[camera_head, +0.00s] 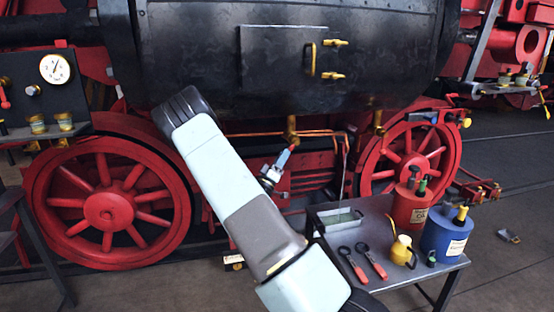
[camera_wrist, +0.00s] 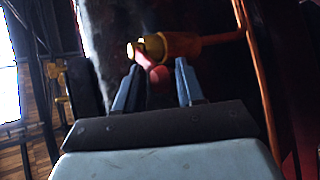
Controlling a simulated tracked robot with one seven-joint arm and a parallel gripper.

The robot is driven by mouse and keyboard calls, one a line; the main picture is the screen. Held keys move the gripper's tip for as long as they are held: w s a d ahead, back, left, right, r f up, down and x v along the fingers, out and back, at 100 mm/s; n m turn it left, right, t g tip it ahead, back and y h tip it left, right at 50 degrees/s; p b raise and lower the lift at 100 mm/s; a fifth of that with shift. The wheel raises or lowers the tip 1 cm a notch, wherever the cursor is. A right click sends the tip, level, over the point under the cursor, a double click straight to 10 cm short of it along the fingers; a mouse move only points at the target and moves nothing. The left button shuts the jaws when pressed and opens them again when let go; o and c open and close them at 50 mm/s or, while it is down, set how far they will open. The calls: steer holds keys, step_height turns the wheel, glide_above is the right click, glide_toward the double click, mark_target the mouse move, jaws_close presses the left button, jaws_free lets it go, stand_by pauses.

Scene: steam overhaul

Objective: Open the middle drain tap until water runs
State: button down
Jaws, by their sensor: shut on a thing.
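The middle drain tap (camera_head: 292,130) is brass and hangs under the black boiler or cylinder casing (camera_head: 290,90). In the wrist view the tap's brass body (camera_wrist: 180,46) lies just beyond my fingertips. Its red handle (camera_wrist: 158,76) shows between the fingers. My gripper (camera_wrist: 157,82) is shut on this handle, though the contact itself is dark and hard to see. I see no clear water at the tap's mouth.
A table at the right carries a metal tray (camera_head: 340,218), red-handled tools (camera_head: 362,262), a yellow can (camera_head: 402,250), a red can (camera_head: 410,205) and a blue can (camera_head: 447,236). A thin pale line (camera_head: 343,172) drops towards the tray; I cannot tell what it is. Copper pipes (camera_head: 320,133) run beside the tap.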

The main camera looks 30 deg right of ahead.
steer(key=shift+w+d+r, duration=0.2)
steer(key=shift+w+r, duration=0.05)
steer(key=shift+r, duration=0.1)
steer(key=c, duration=0.8)
jaws_free()
steer(key=shift+w+f, duration=0.1)
steer(key=shift+f, duration=0.1)
steer(key=shift+c, duration=0.2)
steer(key=shift+f, duration=0.15)
steer(key=v, duration=1.4)
